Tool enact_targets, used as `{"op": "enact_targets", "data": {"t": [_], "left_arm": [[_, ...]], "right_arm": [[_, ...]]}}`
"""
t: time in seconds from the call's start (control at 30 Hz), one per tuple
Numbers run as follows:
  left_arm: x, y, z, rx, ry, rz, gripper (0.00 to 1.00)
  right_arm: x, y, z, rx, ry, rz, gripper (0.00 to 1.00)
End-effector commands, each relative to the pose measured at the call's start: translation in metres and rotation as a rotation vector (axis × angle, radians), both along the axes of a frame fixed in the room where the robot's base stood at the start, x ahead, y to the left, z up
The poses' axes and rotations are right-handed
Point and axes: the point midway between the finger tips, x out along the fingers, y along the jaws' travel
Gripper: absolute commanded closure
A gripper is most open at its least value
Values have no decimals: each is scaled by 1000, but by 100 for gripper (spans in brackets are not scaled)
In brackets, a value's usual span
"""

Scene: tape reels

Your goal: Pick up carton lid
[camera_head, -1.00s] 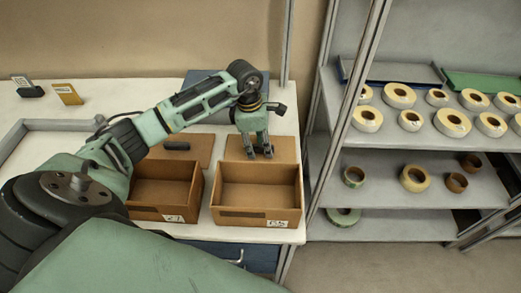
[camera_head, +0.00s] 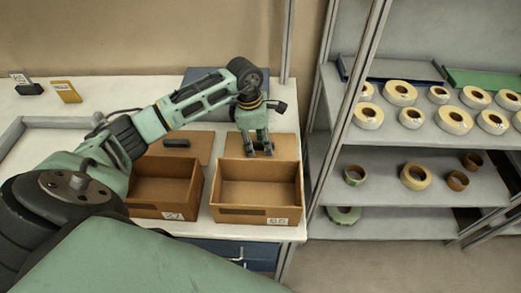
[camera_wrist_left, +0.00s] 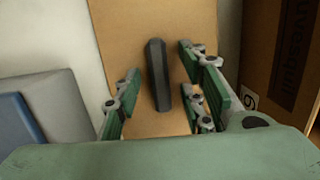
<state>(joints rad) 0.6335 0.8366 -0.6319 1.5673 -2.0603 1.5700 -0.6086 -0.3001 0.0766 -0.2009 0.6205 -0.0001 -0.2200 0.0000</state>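A flat brown carton lid (camera_head: 286,146) lies on the white table behind the right open carton (camera_head: 258,195). My left gripper (camera_head: 260,151) points down over this lid. In the left wrist view the lid (camera_wrist_left: 172,18) shows with a dark elongated handle (camera_wrist_left: 158,75) on it. The fingers of my left gripper (camera_wrist_left: 160,98) are open, one pair on each side of the handle, with gaps between. A second lid (camera_head: 198,146) with a dark handle (camera_head: 176,142) lies behind the left open carton (camera_head: 165,191). My right gripper is not in view.
A shelf rack (camera_head: 400,145) with several tape reels stands to the right of the table (camera_head: 105,92). A blue item (camera_head: 200,75) lies at the table's back. A grey frame (camera_head: 60,123) and small label stands (camera_head: 66,92) are at the left. Both cartons look empty.

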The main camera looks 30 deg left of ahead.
Motion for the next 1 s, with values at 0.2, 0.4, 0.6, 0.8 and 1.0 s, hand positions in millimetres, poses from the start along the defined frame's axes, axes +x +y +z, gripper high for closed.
{"op": "enact_targets", "data": {"t": [0.2,0.4,0.6,0.8,1.0], "left_arm": [[0,0,0,0,0,0,70],[0,0,0,1,1,0,88],[0,0,0,1,1,0,100],[0,0,0,0,0,0,100],[0,0,6,0,1,1,100]], "right_arm": [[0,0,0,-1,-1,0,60],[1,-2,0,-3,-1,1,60],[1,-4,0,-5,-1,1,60],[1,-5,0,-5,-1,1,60],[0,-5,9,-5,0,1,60]]}}
